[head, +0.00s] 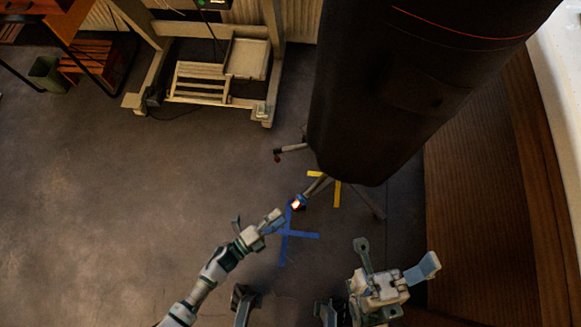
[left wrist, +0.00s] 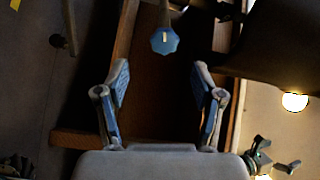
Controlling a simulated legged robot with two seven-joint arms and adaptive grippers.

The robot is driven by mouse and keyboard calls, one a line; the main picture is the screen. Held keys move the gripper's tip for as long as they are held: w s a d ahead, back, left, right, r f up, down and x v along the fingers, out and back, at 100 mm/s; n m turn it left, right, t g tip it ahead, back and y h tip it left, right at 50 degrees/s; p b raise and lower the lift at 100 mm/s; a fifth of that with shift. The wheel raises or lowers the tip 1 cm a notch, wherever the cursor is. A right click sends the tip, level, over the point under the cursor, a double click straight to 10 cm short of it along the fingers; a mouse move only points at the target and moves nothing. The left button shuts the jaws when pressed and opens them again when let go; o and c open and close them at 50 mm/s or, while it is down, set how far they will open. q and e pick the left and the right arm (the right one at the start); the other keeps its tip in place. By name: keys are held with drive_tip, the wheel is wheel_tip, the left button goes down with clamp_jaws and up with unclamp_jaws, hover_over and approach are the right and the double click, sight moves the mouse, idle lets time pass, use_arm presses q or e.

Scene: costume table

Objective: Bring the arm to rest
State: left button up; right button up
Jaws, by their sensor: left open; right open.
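My left gripper (head: 256,221) is open and empty in the head view, above the floor near a blue tape cross. Its fingers also show in the left wrist view (left wrist: 161,78), spread apart with nothing held between them. My right gripper (head: 396,254) is open and empty in the head view, with its two fingers spread wide at the lower right. It is apart from the large dark body above it. Neither gripper visibly touches anything.
A large dark rounded body (head: 405,90) stands over splayed legs (head: 318,187). Blue tape (head: 285,236) and yellow tape (head: 337,193) mark the floor. A wooden panel (head: 490,190) is at right; a pale wheeled frame (head: 275,75) stands behind. The left floor (head: 100,220) is clear.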

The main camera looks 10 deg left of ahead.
use_arm(q)
drive_tip(key=shift+v, duration=1.15)
